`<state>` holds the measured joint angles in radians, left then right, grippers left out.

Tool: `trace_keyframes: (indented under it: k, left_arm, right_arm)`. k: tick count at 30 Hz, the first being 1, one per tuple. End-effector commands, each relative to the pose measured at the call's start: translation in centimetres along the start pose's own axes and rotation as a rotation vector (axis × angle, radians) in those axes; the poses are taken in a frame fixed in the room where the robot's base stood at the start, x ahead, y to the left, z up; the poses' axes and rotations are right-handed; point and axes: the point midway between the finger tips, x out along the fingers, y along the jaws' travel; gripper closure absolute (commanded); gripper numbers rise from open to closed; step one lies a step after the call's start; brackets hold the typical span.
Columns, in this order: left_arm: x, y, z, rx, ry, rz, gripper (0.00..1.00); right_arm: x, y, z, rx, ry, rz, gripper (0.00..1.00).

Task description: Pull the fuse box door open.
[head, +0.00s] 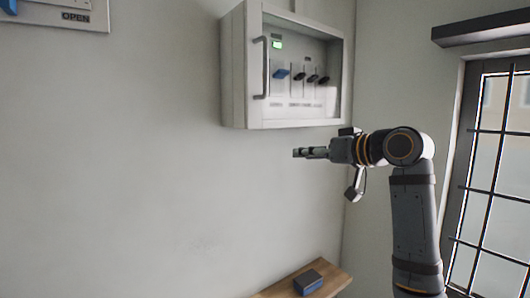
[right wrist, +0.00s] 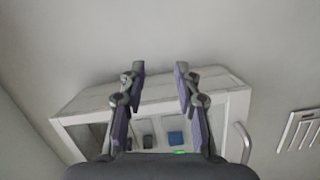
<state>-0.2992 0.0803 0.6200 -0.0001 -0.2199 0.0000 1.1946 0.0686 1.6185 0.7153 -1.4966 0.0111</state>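The fuse box (head: 233,70) is a pale grey wall box with a framed, see-through door (head: 300,119) that looks shut. Its vertical bar handle (head: 261,68) is on the door's left side. Behind the pane are a blue switch, several dark switches and a green light. My right gripper (head: 299,153) is below the box, pointing left, apart from the handle. In the right wrist view, the gripper (right wrist: 160,68) is open and empty, with the box (right wrist: 85,102) upside down behind the fingers and the handle (right wrist: 243,142) at lower right. My left gripper is out of view.
A wooden shelf or table (head: 335,281) at the bottom carries a small dark blue box (head: 308,282). A barred window (head: 490,170) is at right.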

Motion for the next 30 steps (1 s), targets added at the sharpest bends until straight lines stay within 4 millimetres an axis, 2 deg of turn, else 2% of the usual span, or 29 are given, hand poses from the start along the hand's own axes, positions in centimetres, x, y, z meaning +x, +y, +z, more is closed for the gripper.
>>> trace_keyframes:
  k: [1, 3, 4, 7, 9, 12, 17, 27, 30]
  left_arm:
    - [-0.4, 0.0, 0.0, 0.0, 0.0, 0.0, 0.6]
    - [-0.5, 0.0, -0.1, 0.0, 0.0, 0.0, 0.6]
    - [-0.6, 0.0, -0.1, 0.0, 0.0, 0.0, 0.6]
    - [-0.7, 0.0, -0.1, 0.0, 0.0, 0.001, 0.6]
    - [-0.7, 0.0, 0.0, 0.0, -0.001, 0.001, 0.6]
    - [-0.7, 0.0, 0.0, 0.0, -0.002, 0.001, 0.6]
    - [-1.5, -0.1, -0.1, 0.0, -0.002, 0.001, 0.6]
    - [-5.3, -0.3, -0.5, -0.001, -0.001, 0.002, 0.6]
    - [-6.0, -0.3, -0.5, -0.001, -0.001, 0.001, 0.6]
  right_arm:
    - [-2.4, -3.1, -4.8, -0.051, 0.051, -0.044, 0.67]
    - [-5.5, -6.8, -9.4, -0.112, 0.1, -0.099, 0.67]
    - [-6.7, -8.2, -10.8, -0.135, 0.116, -0.118, 0.67]
    - [-9.6, -11.5, -13.9, -0.191, 0.152, -0.163, 0.67]
    - [-10.7, -12.7, -14.9, -0.212, 0.165, -0.179, 0.67]
    - [-11.2, -13.3, -15.3, -0.222, 0.17, -0.187, 0.67]
    - [-10.2, -13.6, -15.7, -0.219, 0.168, -0.19, 0.67]
    - [-3.6, -15.0, -16.9, -0.217, 0.168, -0.189, 0.67]
    - [-2.2, -15.2, -17.1, -0.218, 0.169, -0.188, 0.67]
